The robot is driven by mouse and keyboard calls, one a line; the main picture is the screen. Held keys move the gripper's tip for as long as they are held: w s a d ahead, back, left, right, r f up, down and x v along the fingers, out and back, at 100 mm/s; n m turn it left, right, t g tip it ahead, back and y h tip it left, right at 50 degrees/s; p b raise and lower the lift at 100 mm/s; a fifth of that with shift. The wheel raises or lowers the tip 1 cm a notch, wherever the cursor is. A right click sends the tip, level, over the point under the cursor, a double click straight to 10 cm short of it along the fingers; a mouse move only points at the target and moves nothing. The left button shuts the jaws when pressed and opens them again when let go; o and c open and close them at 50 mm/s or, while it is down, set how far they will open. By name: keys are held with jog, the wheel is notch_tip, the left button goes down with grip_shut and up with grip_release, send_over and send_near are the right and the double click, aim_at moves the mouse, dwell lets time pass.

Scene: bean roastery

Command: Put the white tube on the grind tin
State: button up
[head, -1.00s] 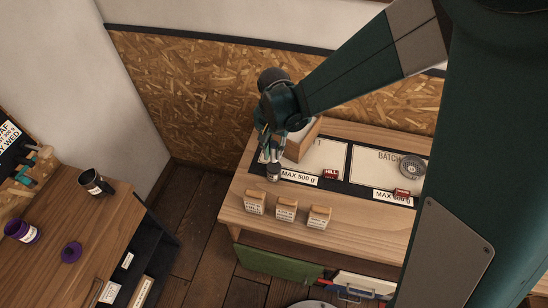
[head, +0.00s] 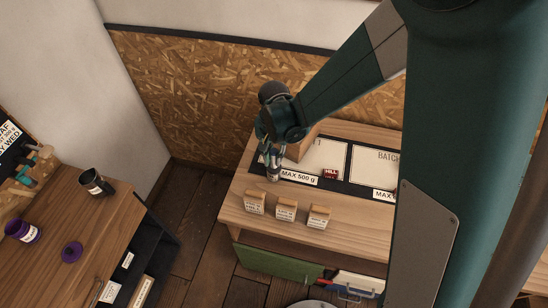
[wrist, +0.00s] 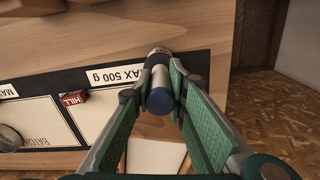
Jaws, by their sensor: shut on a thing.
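My gripper (head: 270,165) hangs over the left front part of the wooden bench. In the wrist view, its two green fingers (wrist: 159,72) are closed on the sides of a small pale grey-white tube (wrist: 160,78) with a dark blue end (wrist: 160,101) facing the camera. I take this for the white tube. A small banded round piece (wrist: 158,53) shows beyond it; I cannot tell whether it is the tube's far end or a separate tin under it. In the head view the held thing (head: 274,174) is tiny, near the "MAX 500 g" label. I cannot identify the grind tin for certain.
A red "HILL" block (head: 330,174) lies to the right. Several small labelled packs (head: 286,211) line the bench front. A black cup (head: 96,182), a purple tin (head: 22,231) and a purple lid (head: 72,252) are on the left table.

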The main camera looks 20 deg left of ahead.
jog(key=shift+f, duration=0.15)
jog(key=o, duration=0.8)
jog(key=shift+c, duration=0.2)
jog(key=shift+r, duration=0.2)
jog(key=shift+r, duration=6)
